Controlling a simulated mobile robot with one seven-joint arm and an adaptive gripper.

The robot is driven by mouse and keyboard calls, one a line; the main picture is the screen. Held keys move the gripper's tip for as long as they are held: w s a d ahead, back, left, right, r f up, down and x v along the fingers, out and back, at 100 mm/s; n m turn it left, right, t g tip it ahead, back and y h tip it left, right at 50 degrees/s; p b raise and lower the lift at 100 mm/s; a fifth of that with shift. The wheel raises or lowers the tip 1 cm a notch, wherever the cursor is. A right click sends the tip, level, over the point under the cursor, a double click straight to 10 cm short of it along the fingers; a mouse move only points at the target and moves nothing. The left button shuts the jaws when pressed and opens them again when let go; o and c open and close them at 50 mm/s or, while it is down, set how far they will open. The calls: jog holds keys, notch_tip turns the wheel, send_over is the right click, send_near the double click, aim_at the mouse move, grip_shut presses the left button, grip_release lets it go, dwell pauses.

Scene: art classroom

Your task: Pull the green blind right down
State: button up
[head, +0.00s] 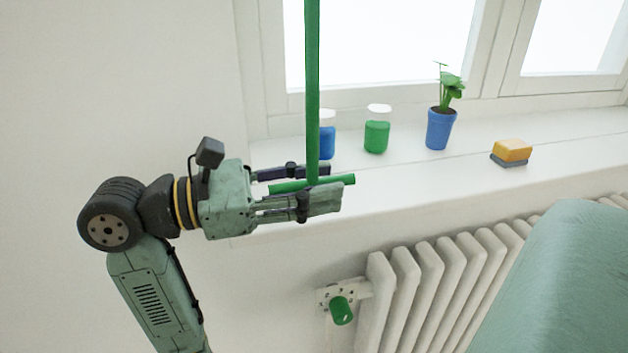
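A green vertical strip (312,80) hangs down in front of the window and ends in a green crossbar (346,180). The strip's upper end is out of the picture, and no wider blind cloth shows. My gripper (318,184) reaches in from the left at the crossbar, at about sill height. One finger is behind the strip and the other in front, with the bar's middle between them. The near finger hides part of the bar, so I cannot tell whether the pads press on it.
On the white sill (400,180) stand a blue jar (327,142), a green jar (376,136), a potted plant (440,128) and a sponge (512,151). Below are a radiator (440,285) and its green valve knob (341,311). A pale green surface (560,290) fills the lower right.

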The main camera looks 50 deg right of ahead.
jog(key=shift+c, duration=0.6)
grip_shut()
